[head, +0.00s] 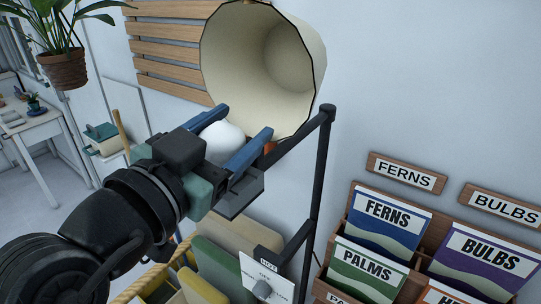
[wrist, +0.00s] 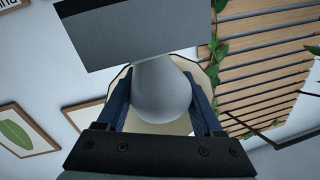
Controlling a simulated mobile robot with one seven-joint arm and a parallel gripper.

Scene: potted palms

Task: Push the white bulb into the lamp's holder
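The white bulb (head: 222,138) is between the two blue fingers of my gripper (head: 243,121), which look closed against its sides. In the wrist view the bulb (wrist: 160,98) fills the space between the fingers (wrist: 160,86), its narrower neck pointing away from my palm. The lamp has a large cream shade (head: 290,60) on a black pole (head: 321,160). My fingertips and the bulb are at the shade's lower open rim. The shade also shows behind the bulb in the wrist view (wrist: 188,68). The lamp's holder is not clearly visible, so I cannot tell whether the bulb touches it.
A wooden rack (head: 340,203) of seed packets stands at the right, beyond the pole. A wooden slat panel (head: 165,48) is on the wall behind the shade. A hanging potted plant (head: 64,70) is at upper left.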

